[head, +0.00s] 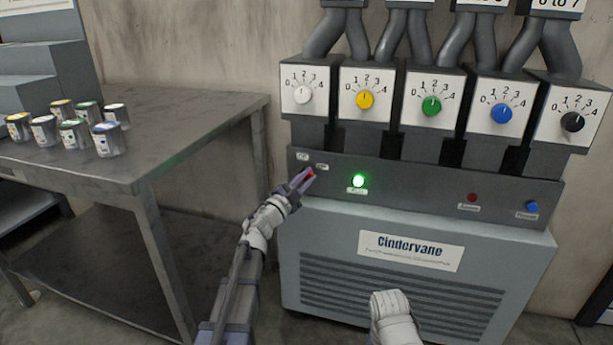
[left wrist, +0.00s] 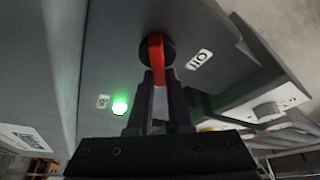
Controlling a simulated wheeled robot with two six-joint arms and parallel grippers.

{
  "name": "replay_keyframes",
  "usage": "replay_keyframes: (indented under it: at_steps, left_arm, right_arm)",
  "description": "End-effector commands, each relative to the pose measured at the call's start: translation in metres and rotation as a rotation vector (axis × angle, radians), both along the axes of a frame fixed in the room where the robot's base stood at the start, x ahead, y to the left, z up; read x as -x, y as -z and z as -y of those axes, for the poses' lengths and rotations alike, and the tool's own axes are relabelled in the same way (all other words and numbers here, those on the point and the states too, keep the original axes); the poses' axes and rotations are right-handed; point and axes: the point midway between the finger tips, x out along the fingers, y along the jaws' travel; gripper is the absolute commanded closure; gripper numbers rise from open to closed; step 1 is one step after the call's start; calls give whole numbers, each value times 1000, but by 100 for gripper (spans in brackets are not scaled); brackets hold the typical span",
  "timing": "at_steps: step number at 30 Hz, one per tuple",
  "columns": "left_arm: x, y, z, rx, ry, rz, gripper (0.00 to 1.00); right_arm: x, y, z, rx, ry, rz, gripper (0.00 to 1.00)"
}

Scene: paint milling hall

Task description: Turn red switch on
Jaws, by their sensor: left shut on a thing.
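The red switch (left wrist: 157,55) is a red lever on a round black base on the machine's grey front panel. In the left wrist view it sits between the two fingers of my left gripper (left wrist: 158,100), which is shut on it. In the head view my left gripper (head: 303,178) is at the panel's left end, with a bit of red (head: 311,172) between its fingertips. The labels beside the switch are too small to read surely. A part of my right arm (head: 391,310) shows at the bottom, but its gripper fingers do not show.
A green lamp (head: 358,181) glows right of the switch. A red button (head: 472,197) and a blue button (head: 532,205) are further right. Several coloured dials, such as the yellow one (head: 365,99), sit above. A metal table (head: 190,125) with paint cans stands at left.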

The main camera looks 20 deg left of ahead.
Motion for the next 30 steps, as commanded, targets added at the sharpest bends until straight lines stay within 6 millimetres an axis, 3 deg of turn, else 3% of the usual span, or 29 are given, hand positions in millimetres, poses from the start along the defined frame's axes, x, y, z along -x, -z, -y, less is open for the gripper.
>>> replay_keyframes:
  at_steps: [17, 18, 24, 30]
  left_arm:
    - [-1, 1, 0, -28, -1, 1, 100]
    - [-1, 1, 0, -28, -1, 1, 79]
    - [-1, 1, 0, -27, -1, 1, 57]
    - [0, 0, 0, -27, 0, 1, 52]
  right_arm:
    - [0, -1, 0, 0, 0, 0, 50]
    - [0, -1, 0, 0, 0, 0, 50]
    - [0, -1, 0, 0, 0, 0, 50]
    - [0, -1, 0, 0, 0, 0, 50]
